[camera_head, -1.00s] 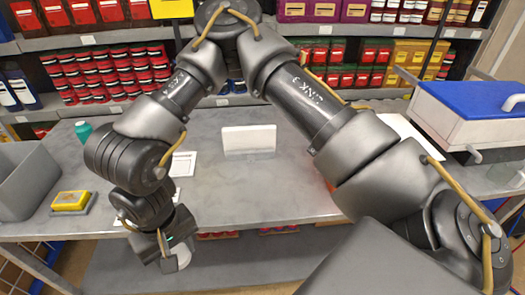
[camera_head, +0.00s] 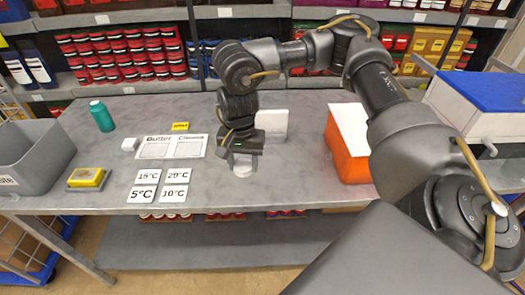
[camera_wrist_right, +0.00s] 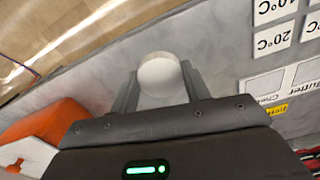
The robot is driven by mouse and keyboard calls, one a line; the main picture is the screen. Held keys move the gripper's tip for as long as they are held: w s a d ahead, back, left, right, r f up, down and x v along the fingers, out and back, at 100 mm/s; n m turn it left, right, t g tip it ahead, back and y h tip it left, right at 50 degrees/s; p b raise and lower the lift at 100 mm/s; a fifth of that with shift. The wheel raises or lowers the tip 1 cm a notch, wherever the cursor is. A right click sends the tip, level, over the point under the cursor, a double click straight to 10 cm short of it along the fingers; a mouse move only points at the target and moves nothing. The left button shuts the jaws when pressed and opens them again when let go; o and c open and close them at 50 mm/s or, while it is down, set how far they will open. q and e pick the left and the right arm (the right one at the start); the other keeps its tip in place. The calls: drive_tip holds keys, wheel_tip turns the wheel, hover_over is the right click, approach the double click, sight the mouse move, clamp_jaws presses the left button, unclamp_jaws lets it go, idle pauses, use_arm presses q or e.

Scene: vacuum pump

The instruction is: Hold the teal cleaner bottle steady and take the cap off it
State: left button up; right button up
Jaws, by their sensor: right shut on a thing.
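The teal bottle (camera_head: 102,116) stands upright at the back left of the table, with a paler top; whether that top is a separate cap is too small to tell. My right gripper (camera_head: 242,164) is well to the right of the bottle, pointing down over the middle of the table. It is shut on a round white thing (camera_head: 242,171). In the right wrist view, this white thing (camera_wrist_right: 162,76) sits between the two fingers of the right gripper (camera_wrist_right: 163,90). My left gripper is not in view.
A grey bin (camera_head: 40,165) and a yellow block on a dark pad (camera_head: 87,178) are at the left. Temperature cards (camera_head: 160,186) and a "Butter Cheese" sheet (camera_head: 170,147) lie in the middle left. An orange box (camera_head: 345,160) stands right of my gripper.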

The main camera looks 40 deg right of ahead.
sight(263, 171)
drive_tip(key=w+d+f+b, duration=0.1)
drive_tip(key=d+f+b, duration=0.1)
drive_tip(key=d, duration=0.1)
drive_tip(key=w+d+f+b, duration=0.1)
drive_tip(key=d+f+b, duration=0.1)
drive_tip(key=d+f, duration=0.1)
drive_tip(key=w+d+f+b, duration=0.2)
drive_tip(key=d+b, duration=0.1)
drive_tip(key=shift+w+d+f, duration=0.1)
drive_tip(key=shift+d+f, duration=0.25)
drive_tip(key=shift+f, duration=0.05)
drive_tip(key=shift+w+d+f, duration=0.1)
drive_tip(key=shift+d+f, duration=0.1)
drive_tip(key=shift+d, duration=0.15)
drive_tip(key=shift+d+f+b, duration=0.2)
drive_tip(key=shift+f+b, duration=0.2)
drive_tip(key=shift+b, duration=0.2)
drive_tip(key=f+b, duration=0.1)
drive_tip(key=b, duration=0.1)
drive_tip(key=f+b, duration=0.1)
drive_tip(key=f, duration=0.1)
drive_tip(key=shift+w+d+f+b, duration=0.1)
drive_tip(key=shift+w+d+b, duration=0.1)
drive_tip(key=shift+b, duration=0.15)
drive_tip(key=shift+f, duration=0.15)
drive_tip(key=o, duration=1.1)
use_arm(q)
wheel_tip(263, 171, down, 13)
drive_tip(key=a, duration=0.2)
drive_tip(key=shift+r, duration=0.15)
